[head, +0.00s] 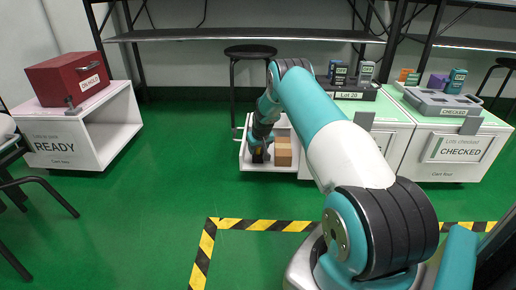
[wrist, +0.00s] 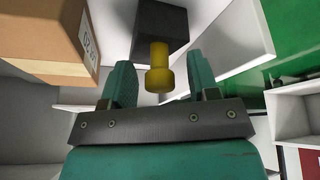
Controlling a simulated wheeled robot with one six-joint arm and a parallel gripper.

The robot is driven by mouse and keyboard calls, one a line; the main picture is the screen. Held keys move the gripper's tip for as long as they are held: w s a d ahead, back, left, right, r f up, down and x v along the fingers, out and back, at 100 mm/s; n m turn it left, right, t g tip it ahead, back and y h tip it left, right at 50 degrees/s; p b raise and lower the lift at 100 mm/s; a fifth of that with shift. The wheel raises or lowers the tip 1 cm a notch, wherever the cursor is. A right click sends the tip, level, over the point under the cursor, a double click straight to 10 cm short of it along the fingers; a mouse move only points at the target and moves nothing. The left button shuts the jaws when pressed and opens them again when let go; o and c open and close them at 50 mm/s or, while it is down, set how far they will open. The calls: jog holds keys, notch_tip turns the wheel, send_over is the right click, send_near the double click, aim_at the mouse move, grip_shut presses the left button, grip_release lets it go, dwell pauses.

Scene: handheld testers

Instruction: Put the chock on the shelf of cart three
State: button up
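A dark block with a yellow cylindrical knob (wrist: 159,72), which appears to be the chock, sits inside a white cart's shelf space in the wrist view. In the head view it shows as a small dark shape (head: 260,156), partly hidden by my gripper. My gripper (wrist: 160,82) is open, its two teal fingers on either side of the knob with gaps to both. In the head view my gripper (head: 260,140) is at the open shelf of the white cart (head: 268,166). I cannot tell for sure which cart is cart three.
A brown box (wrist: 50,38) stands left of the block, close to my gripper; it also shows in the head view (head: 283,151). A red case (head: 68,78) sits on the left cart (head: 108,128). Testers stand on the right carts. A black stool (head: 250,50) is behind.

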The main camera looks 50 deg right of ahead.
jog(key=shift+r, duration=0.15)
jog(key=p+v, duration=0.7)
jog(key=v, duration=0.5)
jog(key=w+a+r+n+y, duration=0.1)
jog(key=a+r+n, duration=0.1)
jog(key=a+r, duration=0.65)
jog(key=a+r+n+y, duration=0.1)
jog(key=a+r+y, duration=0.1)
jog(key=a+r, duration=0.65)
jog(key=s+a+r+n+y, duration=0.1)
jog(key=s+a+r, duration=0.2)
jog(key=a, duration=0.5)
jog(key=s+a+r+n, duration=0.2)
jog(key=s+a+r, duration=0.15)
jog(key=a, duration=0.45)
jog(key=s+a+r+n+g, duration=0.1)
jog(key=s+a+n, duration=0.1)
jog(key=s+a, duration=0.3)
jog(key=s+a+r+n+g+y, duration=0.1)
jog(key=s+a, duration=0.3)
jog(key=s, duration=0.9)
jog(key=s+a+r+n+g+y, duration=0.1)
jog(key=s+a+r+n+g, duration=0.1)
jog(key=s+a, duration=0.3)
jog(key=s+r, duration=0.1)
jog(key=s, duration=0.3)
jog(key=shift+a+r+n, duration=0.25)
jog(key=shift+a+n, duration=0.05)
jog(key=shift+a, duration=0.1)
